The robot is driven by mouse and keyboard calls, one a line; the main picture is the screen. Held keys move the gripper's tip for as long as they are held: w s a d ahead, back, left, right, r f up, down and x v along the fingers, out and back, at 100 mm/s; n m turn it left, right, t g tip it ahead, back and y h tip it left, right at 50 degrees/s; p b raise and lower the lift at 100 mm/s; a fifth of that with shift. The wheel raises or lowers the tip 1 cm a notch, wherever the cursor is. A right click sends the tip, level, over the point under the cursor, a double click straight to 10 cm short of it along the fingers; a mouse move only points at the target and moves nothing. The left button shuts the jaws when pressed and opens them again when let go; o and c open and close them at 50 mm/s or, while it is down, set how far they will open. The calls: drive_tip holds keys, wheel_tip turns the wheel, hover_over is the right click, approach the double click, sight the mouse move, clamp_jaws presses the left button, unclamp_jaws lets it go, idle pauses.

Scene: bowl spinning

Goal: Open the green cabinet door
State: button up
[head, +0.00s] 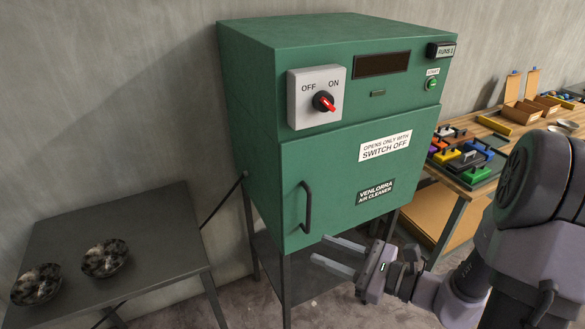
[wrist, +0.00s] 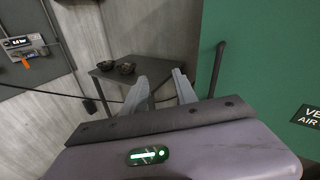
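The green cabinet (head: 250,120) stands on dark legs in the middle of the head view. Its door (head: 340,180) looks shut, with a dark vertical handle (head: 307,207) near its left edge. A label on the door reads "Opens only with switch off". Above is a grey switch box (head: 300,112) marked OFF and ON, with a red knob (head: 323,101); I cannot tell its setting for sure. My gripper (head: 320,248) is open and empty, below the handle and apart from it. In the wrist view the handle (wrist: 217,68) shows right of the open fingers (wrist: 158,85).
A dark table (head: 165,240) at the left holds two dark bowls (head: 105,258) (head: 38,284). A wooden bench (head: 462,185) with coloured blocks stands right of the cabinet. A green lamp (head: 431,84) is on the cabinet's upper right. My arm fills the lower right.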

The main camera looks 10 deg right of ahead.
sight(310, 209)
drive_tip(key=w+d+f+m+t+h, duration=0.35)
drive_tip(key=d+m+t, duration=0.2)
drive_tip(key=d, duration=0.25)
drive_tip(key=shift+m+g+h, duration=0.35)
drive_tip(key=x, duration=1.6)
drive_tip(key=shift+w+a+f+b, duration=0.15)
drive_tip(key=shift+a+f+b, duration=0.1)
drive_tip(key=shift+a+b, duration=0.15)
clamp_jaws()
